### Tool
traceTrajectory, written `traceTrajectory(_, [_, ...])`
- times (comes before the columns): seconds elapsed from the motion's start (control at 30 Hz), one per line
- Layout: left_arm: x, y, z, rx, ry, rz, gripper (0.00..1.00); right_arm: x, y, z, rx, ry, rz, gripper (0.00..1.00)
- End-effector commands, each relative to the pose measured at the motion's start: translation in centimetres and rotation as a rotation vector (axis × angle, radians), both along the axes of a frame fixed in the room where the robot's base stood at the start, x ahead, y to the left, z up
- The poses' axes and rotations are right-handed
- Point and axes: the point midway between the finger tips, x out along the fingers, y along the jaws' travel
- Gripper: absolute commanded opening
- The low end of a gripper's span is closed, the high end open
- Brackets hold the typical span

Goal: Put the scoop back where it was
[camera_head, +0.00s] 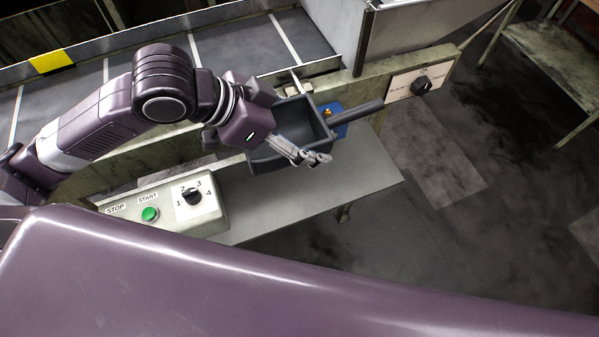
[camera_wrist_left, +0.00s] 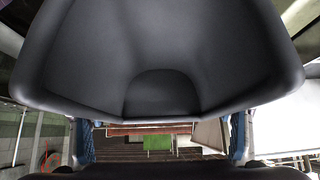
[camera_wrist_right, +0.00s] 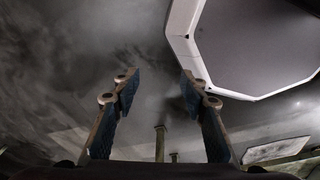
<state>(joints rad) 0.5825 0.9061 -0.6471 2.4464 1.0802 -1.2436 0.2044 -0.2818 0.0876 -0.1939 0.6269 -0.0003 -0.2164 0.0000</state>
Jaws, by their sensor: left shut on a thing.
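The scoop (camera_head: 266,152) is dark grey, with a deep bowl and a thick handle (camera_head: 359,114) pointing right. It is over the grey bench beside the machine in the head view; I cannot tell whether it touches the bench. My left gripper (camera_head: 312,158) is shut on the scoop, at the near side of its bowl. The bowl (camera_wrist_left: 160,60) fills the upper part of the left wrist view, above the two fingers. My right gripper (camera_wrist_right: 158,84) is open and empty in the right wrist view, and is not visible in the head view.
A control box (camera_head: 192,208) with a green start button and a dial stands left on the bench (camera_head: 290,205). A conveyor (camera_head: 240,50) lies behind.

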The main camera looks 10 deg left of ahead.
Motion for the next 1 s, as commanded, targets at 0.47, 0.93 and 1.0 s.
traceTrajectory(0.47, [0.0, 0.1, -11.4, 0.000, 0.002, 0.004, 0.33, -2.1, 1.0, -0.1, 0.011, 0.028, 0.004, 0.40])
traceTrajectory(0.93, [0.1, 0.1, -16.4, -0.001, -0.001, 0.004, 0.33, -2.2, 1.2, 0.3, 0.013, 0.030, 0.003, 0.40])
traceTrajectory(1.0, [0.1, 0.1, -16.6, 0.000, -0.002, 0.004, 0.33, -2.8, 1.0, 0.2, 0.010, 0.038, 0.003, 0.40])
